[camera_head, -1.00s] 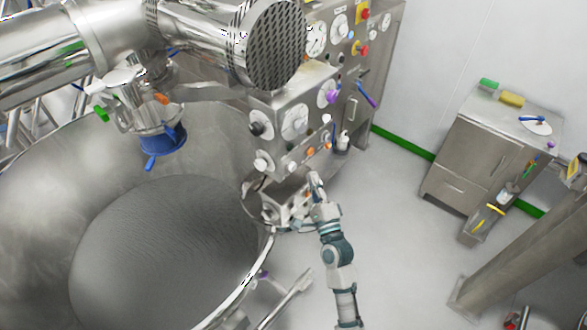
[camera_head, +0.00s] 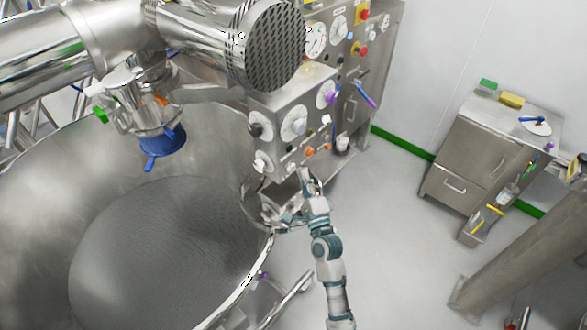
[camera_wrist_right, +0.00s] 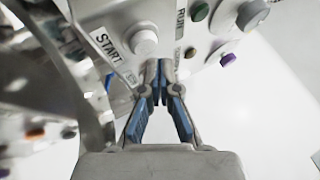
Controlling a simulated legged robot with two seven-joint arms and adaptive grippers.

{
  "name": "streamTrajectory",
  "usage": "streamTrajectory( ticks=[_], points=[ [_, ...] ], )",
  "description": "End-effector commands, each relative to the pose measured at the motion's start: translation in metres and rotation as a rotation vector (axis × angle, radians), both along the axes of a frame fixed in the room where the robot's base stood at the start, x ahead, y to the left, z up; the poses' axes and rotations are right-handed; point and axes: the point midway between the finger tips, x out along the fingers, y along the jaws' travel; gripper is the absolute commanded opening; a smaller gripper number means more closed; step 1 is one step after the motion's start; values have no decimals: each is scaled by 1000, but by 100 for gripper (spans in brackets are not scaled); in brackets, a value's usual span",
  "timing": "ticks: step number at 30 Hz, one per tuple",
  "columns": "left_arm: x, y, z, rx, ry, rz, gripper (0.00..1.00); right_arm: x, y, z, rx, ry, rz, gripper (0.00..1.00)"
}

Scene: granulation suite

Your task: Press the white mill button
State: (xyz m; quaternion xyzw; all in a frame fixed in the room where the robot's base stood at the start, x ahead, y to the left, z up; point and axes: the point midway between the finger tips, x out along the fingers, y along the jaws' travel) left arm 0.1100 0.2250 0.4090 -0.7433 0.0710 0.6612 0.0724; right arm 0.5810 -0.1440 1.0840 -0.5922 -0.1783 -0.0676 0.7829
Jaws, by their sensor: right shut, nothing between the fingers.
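A grey control box (camera_head: 285,105) with dials, knobs and small buttons stands beside the large steel bowl. In the right wrist view, a round white button (camera_wrist_right: 143,42) sits beside a START label. Which white button belongs to the mill cannot be read. My right gripper (camera_head: 304,174) is just below the box's lower edge, fingers pointing up toward it. In the wrist view its shut, empty fingertips (camera_wrist_right: 159,72) are just below and right of the white button, seemingly apart from it. In the head view a white knob (camera_head: 261,163) shows at the box's lower left corner. My left gripper is not in view.
Green (camera_wrist_right: 200,11), grey (camera_wrist_right: 250,14) and purple (camera_wrist_right: 228,60) controls lie close right of the white button. The steel bowl's rim (camera_head: 262,262) is close left of my right arm. A steel cabinet (camera_head: 475,160) stands at the right, with open floor between.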

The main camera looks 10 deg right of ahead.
Motion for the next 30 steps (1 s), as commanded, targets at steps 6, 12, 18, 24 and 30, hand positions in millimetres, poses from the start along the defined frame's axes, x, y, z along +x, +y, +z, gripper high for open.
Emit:
streamTrajectory(
  ticks=[6, 12, 18, 24, 30],
  points=[
    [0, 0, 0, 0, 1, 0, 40, 0, 0, 0, 0, 1, 0, 0],
    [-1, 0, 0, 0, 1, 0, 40, 0, 0, 0, 0, 1, 0, 0],
    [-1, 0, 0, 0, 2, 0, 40, 0, 0, 0, 0, 0, 0, 0],
    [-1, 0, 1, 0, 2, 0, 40, 1, 1, 1, 0, 0, 0, 0],
    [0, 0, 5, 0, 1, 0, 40, 5, 4, 3, -1, 0, 1, 0]
  ],
)
